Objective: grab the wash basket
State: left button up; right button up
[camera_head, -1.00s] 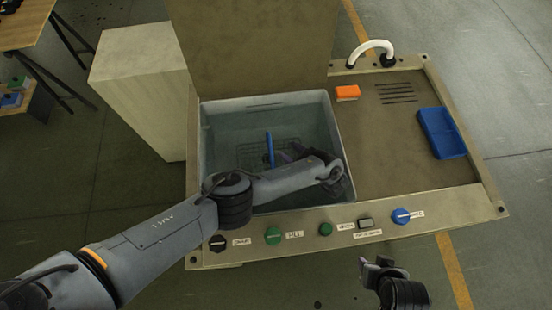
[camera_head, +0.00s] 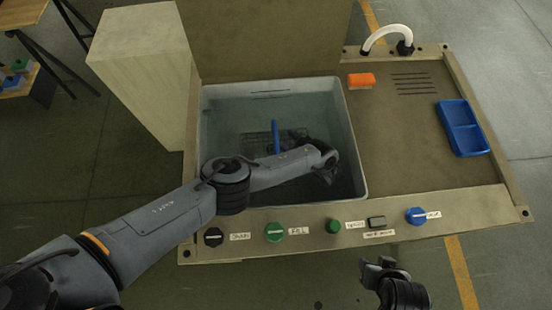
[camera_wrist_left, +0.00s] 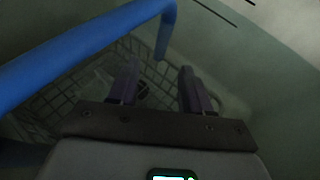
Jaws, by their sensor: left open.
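The wash basket is a dark wire-mesh basket (camera_head: 254,146) with an upright blue handle (camera_head: 276,137). It sits low inside the grey wash tank (camera_head: 357,160), partly hidden by my left arm.
The raised lid (camera_head: 265,35) stands behind the tank. To the right, the worktop holds an orange block (camera_head: 361,80), a blue tray (camera_head: 484,149) and a white hose (camera_head: 385,36). Knobs, such as a green one (camera_head: 274,232), line the front panel. A pale block (camera_head: 142,75) stands left.

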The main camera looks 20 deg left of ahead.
pick_arm(q)
jog(key=x, duration=0.2)
jog(key=b+x, duration=0.1)
jog(key=x, duration=0.2)
jog(key=shift+w+a+r, duration=0.15)
jog(key=shift+w+a, duration=0.05)
jog(key=shift+a, duration=0.1)
jog(key=shift+c, duration=0.5)
grip_shut()
jog(key=shift+r, duration=0.15)
dwell(0.6)
